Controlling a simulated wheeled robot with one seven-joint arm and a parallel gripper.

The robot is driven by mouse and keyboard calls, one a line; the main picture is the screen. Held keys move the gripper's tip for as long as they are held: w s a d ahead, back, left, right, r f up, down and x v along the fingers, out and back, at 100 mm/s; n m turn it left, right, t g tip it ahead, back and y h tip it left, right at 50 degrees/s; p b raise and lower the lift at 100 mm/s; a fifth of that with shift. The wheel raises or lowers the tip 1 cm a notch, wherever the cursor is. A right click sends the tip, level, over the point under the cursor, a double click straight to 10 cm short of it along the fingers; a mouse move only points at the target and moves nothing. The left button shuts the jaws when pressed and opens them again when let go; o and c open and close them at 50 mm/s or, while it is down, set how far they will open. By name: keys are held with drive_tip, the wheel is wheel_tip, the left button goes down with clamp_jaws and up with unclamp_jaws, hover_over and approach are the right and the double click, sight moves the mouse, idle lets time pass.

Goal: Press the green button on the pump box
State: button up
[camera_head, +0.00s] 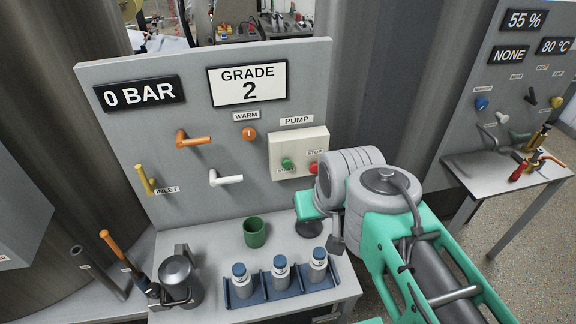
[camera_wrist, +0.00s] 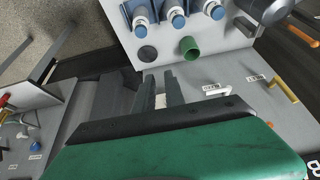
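The cream pump box (camera_head: 300,143) is fixed to the grey panel under the PUMP label. In the head view my gripper's green housing is just below and right of the box, apart from the green button; the fingers are hidden there. In the wrist view my gripper (camera_wrist: 160,80) shows two dark fingers with a narrow gap between them. A small white patch shows between them; I cannot tell what it is. The green button is not visible there.
Orange (camera_head: 194,139) and white (camera_head: 226,179) handles stick out left of the box. On the table below stand a green cup (camera_head: 254,232), a blue rack (camera_head: 245,298) with 3 bottles and a grey pot (camera_head: 176,279). A side table (camera_head: 500,170) with tools stands at right.

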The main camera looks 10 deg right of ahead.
clamp_jaws()
idle(0.9)
wheel_tip(320, 180, down, 6)
drive_tip(key=b, duration=0.4)
drive_tip(key=shift+s+g+b, duration=0.15)
drive_tip(key=shift+g+b, duration=0.15)
drive_tip(key=shift+b, duration=0.1)
